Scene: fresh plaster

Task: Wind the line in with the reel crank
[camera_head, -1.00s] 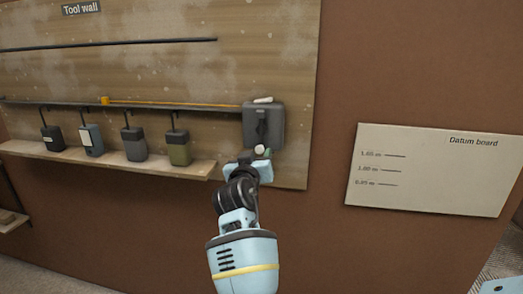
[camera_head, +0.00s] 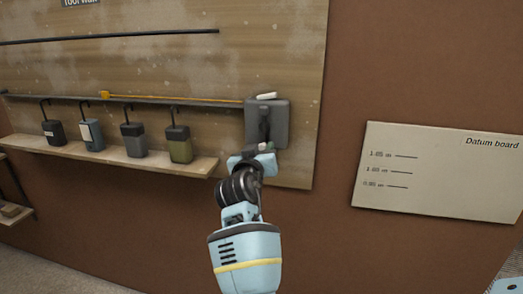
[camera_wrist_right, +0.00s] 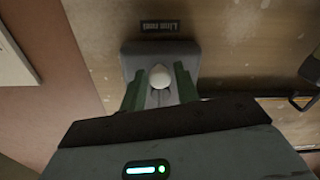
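The line reel (camera_head: 281,122) is a grey box on the tool wall, at the right end of an orange line (camera_head: 180,99). In the right wrist view, the reel (camera_wrist_right: 185,50) shows above the gripper with its label. Its dark crank arm (camera_head: 264,124) hangs down to a pale round knob (camera_wrist_right: 160,76). My right gripper (camera_head: 263,149) is at this knob. In the wrist view its green fingers (camera_wrist_right: 161,82) stand on both sides of the knob, with narrow gaps showing. My left gripper is not in view.
Several canisters hang from hooks above a wooden shelf (camera_head: 185,166), left of my right arm. An orange marker (camera_head: 105,95) sits on the line's left part. A pale datum board (camera_head: 440,190) is on the brown wall to the right. Bare wall lies between.

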